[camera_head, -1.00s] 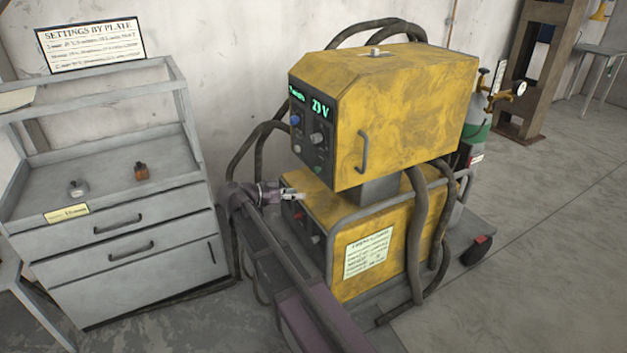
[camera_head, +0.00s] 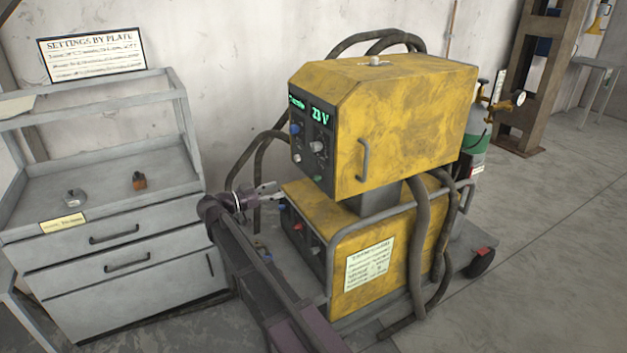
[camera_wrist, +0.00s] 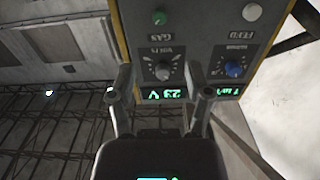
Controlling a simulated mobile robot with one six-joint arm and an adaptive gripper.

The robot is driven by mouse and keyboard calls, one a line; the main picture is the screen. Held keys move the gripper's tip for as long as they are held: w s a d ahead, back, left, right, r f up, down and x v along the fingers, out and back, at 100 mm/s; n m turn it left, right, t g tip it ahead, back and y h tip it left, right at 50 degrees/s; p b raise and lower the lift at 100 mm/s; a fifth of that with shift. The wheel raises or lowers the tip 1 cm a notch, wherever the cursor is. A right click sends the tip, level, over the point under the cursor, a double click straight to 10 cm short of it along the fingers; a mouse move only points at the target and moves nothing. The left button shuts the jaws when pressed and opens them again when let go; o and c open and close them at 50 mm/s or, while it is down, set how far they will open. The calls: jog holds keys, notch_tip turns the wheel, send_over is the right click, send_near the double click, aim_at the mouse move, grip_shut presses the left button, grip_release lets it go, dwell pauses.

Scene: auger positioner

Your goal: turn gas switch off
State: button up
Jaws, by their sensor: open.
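The gas switch is a green knob (camera_head: 317,178) low on the dark front panel of the upper yellow welding unit (camera_head: 405,120). In the wrist view, the panel appears upside down and the green knob (camera_wrist: 158,17) sits beside the label GAS at the top. A grey volts knob (camera_wrist: 163,70), a blue knob (camera_wrist: 234,68) and a white feed knob (camera_wrist: 251,12) share the panel. My gripper (camera_head: 277,191) is open and empty, below and left of the green knob, apart from the panel. Its fingers (camera_wrist: 165,84) frame the volts knob in the wrist view. The gas switch's setting cannot be told.
The lower yellow unit (camera_head: 390,235), with its own red and blue controls, stands just below. Thick hoses (camera_head: 262,165) hang behind my gripper. A grey drawer cabinet (camera_head: 130,235) stands at left. A gas cylinder (camera_head: 475,145) with a gauge stands behind the welder.

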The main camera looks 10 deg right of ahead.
aim_at(314, 179)
jog(key=x, duration=1.3)
jog(key=shift+d, duration=0.15)
grip_shut()
